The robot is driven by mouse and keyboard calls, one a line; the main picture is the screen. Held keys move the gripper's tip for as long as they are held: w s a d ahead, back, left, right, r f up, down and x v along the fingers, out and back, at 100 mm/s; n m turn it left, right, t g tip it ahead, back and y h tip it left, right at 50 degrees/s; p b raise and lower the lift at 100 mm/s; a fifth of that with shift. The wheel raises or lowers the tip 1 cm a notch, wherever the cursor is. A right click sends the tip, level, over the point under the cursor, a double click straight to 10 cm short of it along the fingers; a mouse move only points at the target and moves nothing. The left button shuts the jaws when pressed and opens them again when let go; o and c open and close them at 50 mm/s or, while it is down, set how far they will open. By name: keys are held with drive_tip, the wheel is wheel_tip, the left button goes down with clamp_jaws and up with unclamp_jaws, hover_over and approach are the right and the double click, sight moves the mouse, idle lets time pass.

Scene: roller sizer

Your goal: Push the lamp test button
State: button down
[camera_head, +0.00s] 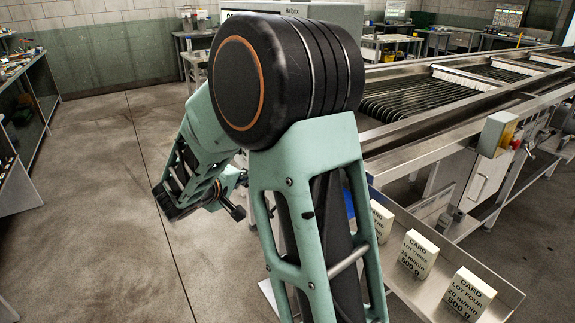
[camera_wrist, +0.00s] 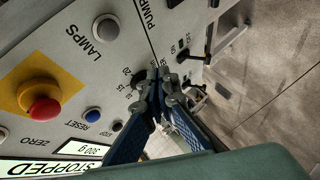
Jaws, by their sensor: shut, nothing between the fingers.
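In the head view my arm hides the panel face.
A red emergency stop (camera_wrist: 43,108) on a yellow plate and a blue RESET button (camera_wrist: 92,115) are on the same panel. A display (camera_wrist: 82,149) reads 300 g. A tray (camera_head: 507,297) with cards and the roller machine (camera_head: 420,118) stand right; floor at left is clear.

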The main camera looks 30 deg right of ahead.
drive_tip(key=shift+d, duration=0.15)
drive_tip(key=d+p, duration=0.1)
drive_tip(key=d, duration=0.7)
drive_tip(key=shift+w+d+p, duration=0.15)
drive_tip(key=shift+d+p, duration=0.15)
drive_tip(key=shift+d+f+b, duration=0.1)
drive_tip(key=shift+d+b, duration=0.15)
drive_tip(key=shift+b, duration=0.3)
idle(0.9)
drive_tip(key=shift+d+b, duration=0.7)
drive_tip(key=shift+d, duration=0.05)
idle(1.0)
drive_tip(key=shift+a, duration=0.15)
drive_tip(key=shift+a+b, duration=0.5)
drive_tip(key=shift+a, duration=0.3)
